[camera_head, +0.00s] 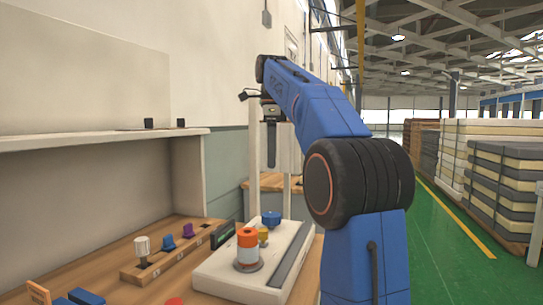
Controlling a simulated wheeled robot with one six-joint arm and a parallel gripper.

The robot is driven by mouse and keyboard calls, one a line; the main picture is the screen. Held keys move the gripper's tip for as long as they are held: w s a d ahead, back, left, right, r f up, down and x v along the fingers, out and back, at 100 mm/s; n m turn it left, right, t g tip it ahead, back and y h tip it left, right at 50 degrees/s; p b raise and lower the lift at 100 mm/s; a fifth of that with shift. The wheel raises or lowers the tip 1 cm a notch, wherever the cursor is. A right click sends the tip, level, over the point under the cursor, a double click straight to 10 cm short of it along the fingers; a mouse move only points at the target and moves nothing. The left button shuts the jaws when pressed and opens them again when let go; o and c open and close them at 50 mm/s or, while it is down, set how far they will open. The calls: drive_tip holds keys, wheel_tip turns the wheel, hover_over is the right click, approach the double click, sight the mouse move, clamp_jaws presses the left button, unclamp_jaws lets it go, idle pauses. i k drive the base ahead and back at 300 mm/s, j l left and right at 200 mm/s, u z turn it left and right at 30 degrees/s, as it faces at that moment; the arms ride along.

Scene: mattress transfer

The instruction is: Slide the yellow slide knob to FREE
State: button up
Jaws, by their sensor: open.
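A small yellow knob (263,235) stands on a white panel (222,283), partly hidden behind an orange-and-white cylinder (247,246). A blue knob (271,218) is just behind it, and a long dark strip (291,256) runs along the panel's right side. No FREE label can be read from here. My gripper (271,166) points down above the far part of the panel, clear of the yellow knob and touching nothing that I can see. Its fingers are edge-on and dark; it is open and looks empty.
A wooden strip (133,272) left of the panel carries white, blue and purple knobs and a dark box (222,233). Blue blocks (86,296) and an orange block (38,291) lie at front left. A shelf (100,138) overhangs the left. Stacked mattresses (503,180) stand far right.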

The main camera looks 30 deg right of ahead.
sight(263, 233)
drive_tip(key=k, duration=1)
